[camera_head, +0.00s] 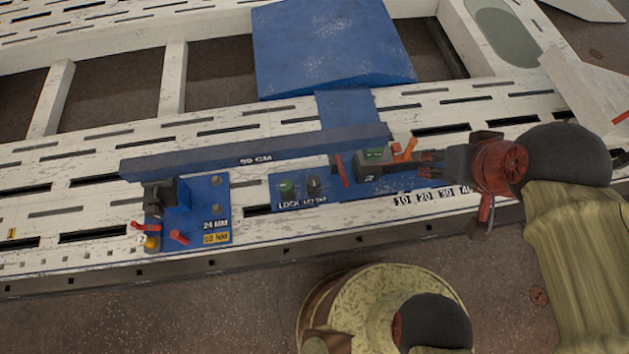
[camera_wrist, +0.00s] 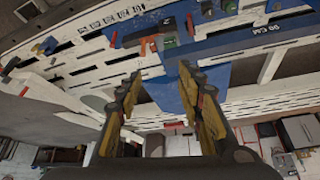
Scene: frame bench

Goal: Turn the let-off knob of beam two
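A black knob (camera_head: 314,186) stands above the "LET OFF" lettering on a blue plate (camera_head: 300,203). A green knob (camera_head: 286,188) stands left of it above "LOCK". A long dark blue beam (camera_head: 220,161) marked "99 CM" runs just behind them. It also shows in the wrist view (camera_wrist: 250,37). A block marked "2" (camera_head: 372,175) is at its right end, with a green top and an orange lever (camera_head: 405,150). My gripper (camera_head: 428,164) is right of the block, apart from the black knob. In the wrist view its fingers (camera_wrist: 160,76) are spread, with nothing between them.
Red levers (camera_head: 180,237) and a yellow knob (camera_head: 152,243) sit on the left blue plate, marked "24 MM". A red lever (camera_head: 341,170) rises between the black knob and the block. A large blue wedge (camera_head: 335,45) lies behind. The slotted white frame (camera_head: 80,215) has clear stretches.

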